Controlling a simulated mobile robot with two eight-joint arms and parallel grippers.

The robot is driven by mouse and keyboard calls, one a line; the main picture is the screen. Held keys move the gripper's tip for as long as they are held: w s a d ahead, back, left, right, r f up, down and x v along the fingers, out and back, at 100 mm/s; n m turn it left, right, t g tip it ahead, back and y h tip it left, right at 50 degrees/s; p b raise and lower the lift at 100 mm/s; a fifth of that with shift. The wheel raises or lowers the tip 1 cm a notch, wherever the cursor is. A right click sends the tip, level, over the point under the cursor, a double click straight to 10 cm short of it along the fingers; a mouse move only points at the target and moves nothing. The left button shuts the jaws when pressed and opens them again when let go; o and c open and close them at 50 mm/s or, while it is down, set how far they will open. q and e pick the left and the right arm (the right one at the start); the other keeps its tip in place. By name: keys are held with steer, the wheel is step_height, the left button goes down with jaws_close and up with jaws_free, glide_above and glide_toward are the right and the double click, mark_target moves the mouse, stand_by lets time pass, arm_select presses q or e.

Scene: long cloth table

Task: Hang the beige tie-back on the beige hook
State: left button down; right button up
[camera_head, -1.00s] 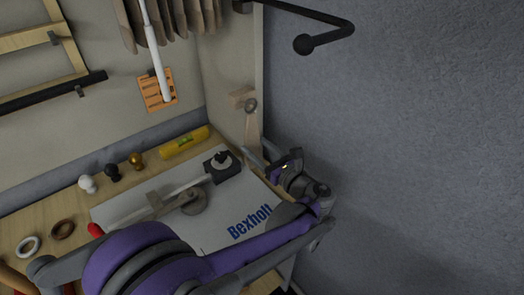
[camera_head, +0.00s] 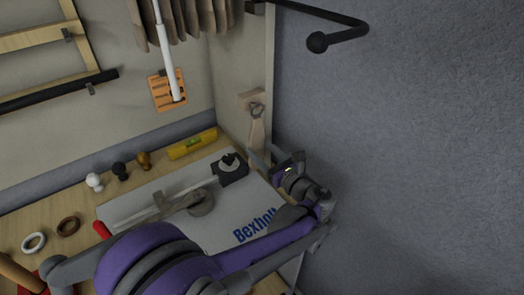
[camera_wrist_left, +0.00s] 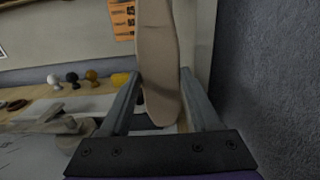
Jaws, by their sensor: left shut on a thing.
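The beige tie-back (camera_head: 257,132) hangs upright along the side panel in the head view, with a greyish ring at its top end. The beige hook (camera_head: 250,98) is a small block on that panel, right at the ring. I cannot tell whether the ring is around the hook or only in front of it. My left gripper (camera_head: 264,157) is shut on the lower part of the tie-back. In the left wrist view the tie-back (camera_wrist_left: 158,55) stands between the fingers of my left gripper (camera_wrist_left: 161,82); its top and the hook are out of that view. My right gripper is not in view.
A black rod (camera_head: 320,15) with a round knob juts out above the hook. The grey wall (camera_head: 420,140) is close on the right. On the table are a white Bexholt board (camera_head: 215,232), a yellow level (camera_head: 192,143), several knobs and two rings.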

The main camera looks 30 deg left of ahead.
arm_select(q)
steer(key=shift+c, duration=0.2)
jaws_free()
steer(key=shift+d, duration=0.1)
steer(key=v, duration=1)
steer(key=shift+s+d+b, duration=0.15)
steer(key=shift+d+b, duration=0.15)
steer(key=shift+b, duration=0.05)
